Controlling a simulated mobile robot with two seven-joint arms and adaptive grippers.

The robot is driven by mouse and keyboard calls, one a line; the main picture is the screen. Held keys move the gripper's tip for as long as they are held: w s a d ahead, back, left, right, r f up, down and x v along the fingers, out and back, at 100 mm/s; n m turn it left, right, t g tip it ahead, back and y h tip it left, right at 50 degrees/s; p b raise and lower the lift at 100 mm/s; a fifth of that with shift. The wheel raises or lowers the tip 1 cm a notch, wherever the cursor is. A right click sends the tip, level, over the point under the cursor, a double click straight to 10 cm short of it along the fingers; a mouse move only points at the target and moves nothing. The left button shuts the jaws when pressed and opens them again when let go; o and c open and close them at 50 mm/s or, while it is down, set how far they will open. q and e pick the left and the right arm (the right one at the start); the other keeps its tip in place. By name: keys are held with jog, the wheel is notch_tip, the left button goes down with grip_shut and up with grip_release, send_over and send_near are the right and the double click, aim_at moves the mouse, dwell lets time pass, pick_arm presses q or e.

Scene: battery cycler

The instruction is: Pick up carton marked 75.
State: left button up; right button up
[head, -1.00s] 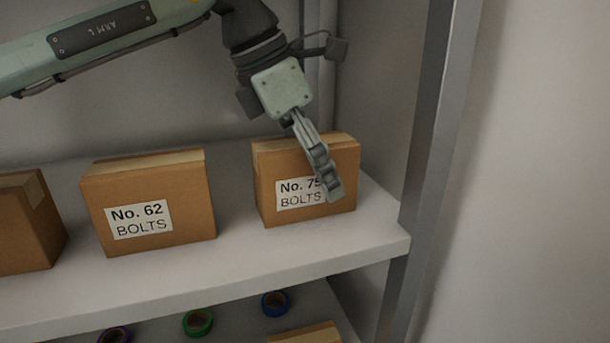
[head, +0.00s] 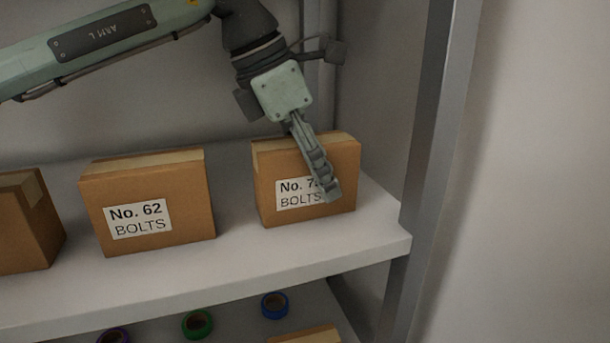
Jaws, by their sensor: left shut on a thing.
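The carton marked 75 (head: 274,208) is a brown box with a white label reading "No. 7" and "BOLTS"; my finger hides the last digit now. It stands upright at the right end of the shelf. My left gripper (head: 327,186) reaches down from above, with one finger lying across the carton's front face. The other finger is hidden behind it or behind the carton. The gripper is shut on the carton, which appears to rest on the shelf. My right gripper is not in view.
A carton marked No. 62 (head: 190,220) stands to the left, with a gap between. Another brown carton (head: 28,240) is at the left edge. A grey metal post (head: 437,150) rises right of the shelf (head: 250,272). Tape rolls, green (head: 197,324) and blue (head: 274,305), lie on the shelf below.

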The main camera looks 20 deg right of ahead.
pick_arm(q)
jog(key=c, duration=0.7)
jog(key=shift+r, duration=0.1)
